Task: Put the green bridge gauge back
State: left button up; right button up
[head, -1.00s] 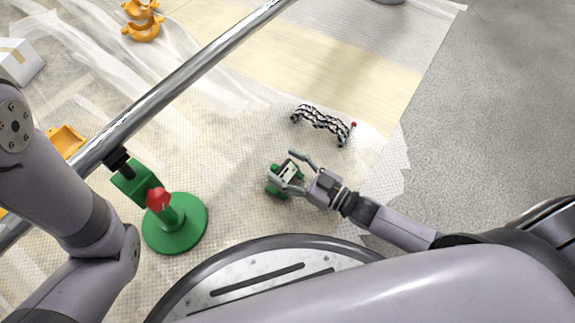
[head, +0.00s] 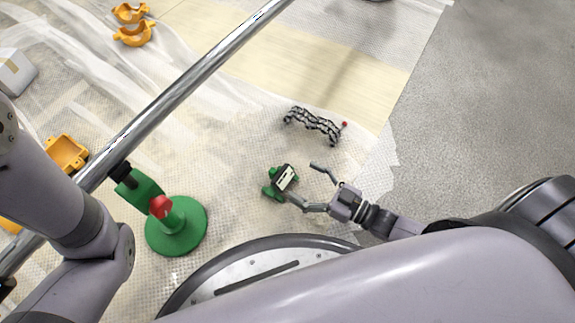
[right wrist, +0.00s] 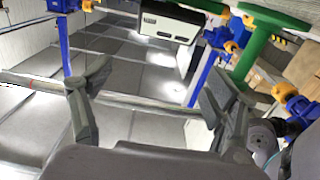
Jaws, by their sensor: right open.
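The green bridge gauge (head: 281,181), with a white-and-black face, is on the translucent sheeting in the middle of the head view. It also shows at the top of the right wrist view, with its pale face (right wrist: 170,22) and green body. My right gripper (head: 304,182) is open and empty just to the right of the gauge. Its lower fingertip lies close to the gauge; I cannot tell whether they touch. In the right wrist view the spread fingers (right wrist: 150,88) have nothing between them. My left gripper is out of view.
A green screw jack (head: 178,228) with a red knob stands under the long steel shaft (head: 180,97). A black chain-like piece (head: 312,124) with a red ball lies beyond the gauge. Orange brackets (head: 66,152) lie at left. Grey floor at right is clear.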

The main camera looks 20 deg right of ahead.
jog(key=p+v, duration=0.1)
jog(key=v, duration=0.3)
jog(key=shift+s+d, duration=0.15)
jog(key=shift+r, duration=0.1)
